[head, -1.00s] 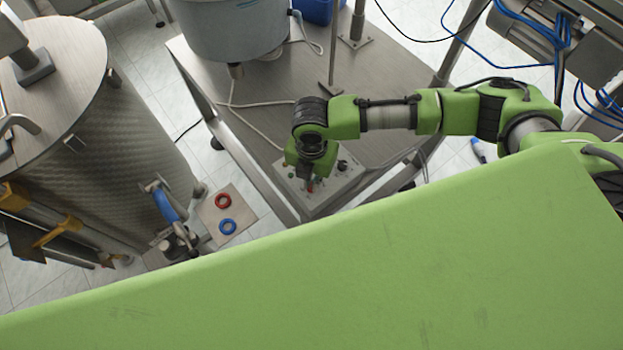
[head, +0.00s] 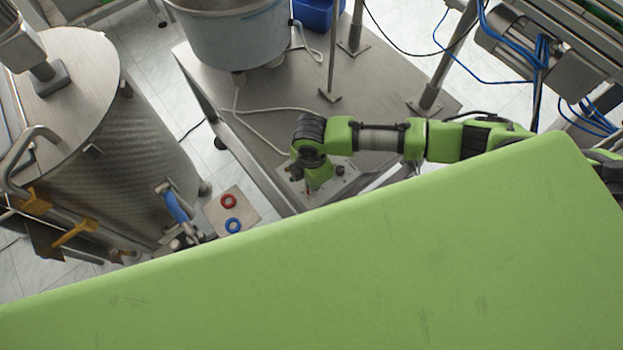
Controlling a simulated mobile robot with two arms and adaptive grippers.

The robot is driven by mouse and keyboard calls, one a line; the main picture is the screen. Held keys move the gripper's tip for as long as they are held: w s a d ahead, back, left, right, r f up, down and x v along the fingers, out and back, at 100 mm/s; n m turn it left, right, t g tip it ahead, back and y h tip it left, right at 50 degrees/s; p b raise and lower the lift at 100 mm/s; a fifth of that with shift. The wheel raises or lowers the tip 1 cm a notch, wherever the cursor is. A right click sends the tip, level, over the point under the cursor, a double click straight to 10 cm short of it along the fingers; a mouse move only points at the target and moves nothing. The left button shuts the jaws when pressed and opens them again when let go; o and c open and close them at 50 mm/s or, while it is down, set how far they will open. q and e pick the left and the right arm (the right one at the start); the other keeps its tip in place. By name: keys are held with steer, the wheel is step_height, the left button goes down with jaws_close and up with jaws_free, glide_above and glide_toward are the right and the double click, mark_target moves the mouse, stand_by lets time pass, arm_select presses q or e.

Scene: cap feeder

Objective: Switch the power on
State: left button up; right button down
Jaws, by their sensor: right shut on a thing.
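A grey control box (head: 349,181) sits at the front corner of the steel table, with small controls on its top face. My right arm reaches in from the right, and my right gripper (head: 306,187) points down over the left part of this box. The right gripper is shut on a control of the box. The gripper covers that control, so the power switch itself and its position cannot be made out. A dark knob (head: 340,170) shows to the right of the gripper. My green body hides the box's front edge. My left gripper is not in view.
The steel table (head: 270,104) carries a grey tub (head: 236,38), with a white cable running across the top. A steel tank (head: 120,150) stands on the left. A plate (head: 248,203) with a red ring (head: 229,201) and a blue ring (head: 233,226) lies between them.

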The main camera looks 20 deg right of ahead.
steer(key=m+p, duration=0.2)
steer(key=m, duration=0.1)
steer(key=shift+r, duration=0.15)
steer(key=shift+m+p, duration=0.65)
steer(key=shift+m, duration=0.15)
steer(key=c, duration=2.2)
jaws_free()
step_height(320, 180, up, 12)
steer(key=shift+f, duration=0.1)
steer(key=shift+a, duration=0.1)
